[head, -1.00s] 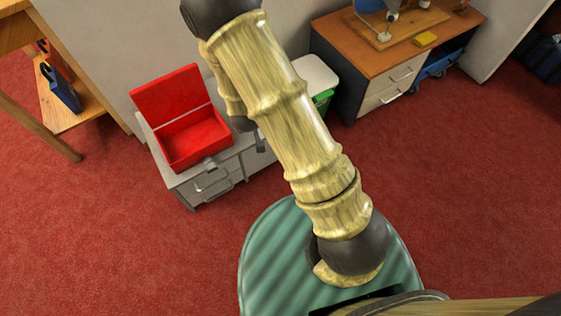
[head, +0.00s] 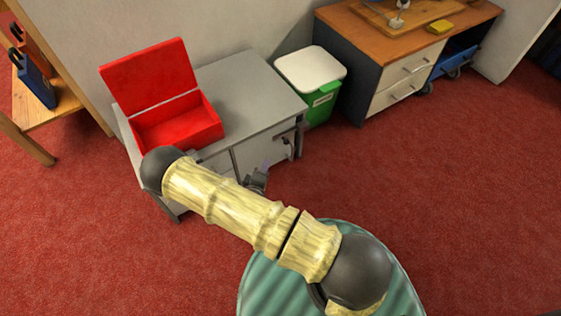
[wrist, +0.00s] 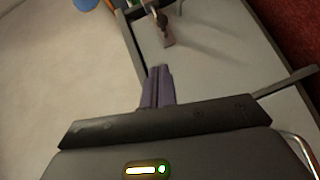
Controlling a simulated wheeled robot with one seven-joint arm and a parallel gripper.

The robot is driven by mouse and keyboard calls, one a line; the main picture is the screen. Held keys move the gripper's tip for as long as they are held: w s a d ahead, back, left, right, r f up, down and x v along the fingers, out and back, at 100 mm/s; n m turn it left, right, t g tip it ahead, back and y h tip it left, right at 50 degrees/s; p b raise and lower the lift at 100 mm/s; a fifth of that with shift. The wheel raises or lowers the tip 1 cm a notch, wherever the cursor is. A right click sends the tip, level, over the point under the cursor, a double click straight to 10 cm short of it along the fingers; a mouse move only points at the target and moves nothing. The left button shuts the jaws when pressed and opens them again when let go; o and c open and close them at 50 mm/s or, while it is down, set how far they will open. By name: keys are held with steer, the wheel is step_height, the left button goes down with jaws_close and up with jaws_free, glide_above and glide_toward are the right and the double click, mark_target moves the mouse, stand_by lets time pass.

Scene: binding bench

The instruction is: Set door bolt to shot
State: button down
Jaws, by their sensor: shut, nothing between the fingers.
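The grey cabinet (head: 250,92) has a door (head: 262,154) on the right of its front in the head view. A small dark fitting, seemingly the door bolt (head: 287,147), sits near the door's upper right edge. In the wrist view a grey-brown metal piece, probably the same bolt (wrist: 163,28), lies on the pale panel ahead of the fingers. Whether it is shot or drawn I cannot tell. My gripper (head: 265,166) is in front of the door, left of the bolt. In the wrist view its fingers (wrist: 160,70) are together and empty, apart from the metal piece.
An open red box (head: 180,126) stands on the cabinet's left. A green bin with a white lid (head: 310,68) stands to its right, beside a wooden-topped drawer unit (head: 400,72). A wooden shelf (head: 50,105) is at far left. Red carpet (head: 460,180) is clear at right.

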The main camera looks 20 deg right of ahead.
step_height(320, 180, down, 7)
steer(key=s+n+t+b, duration=0.2)
steer(key=n+t+b, duration=0.1)
steer(key=n+b, duration=0.1)
steer(key=shift+s+t+b, duration=0.35)
steer(key=shift+t+b, duration=0.05)
steer(key=shift+b, duration=0.1)
steer(key=s+d+x, duration=0.1)
steer(key=d+x, duration=0.1)
steer(key=x, duration=1.1)
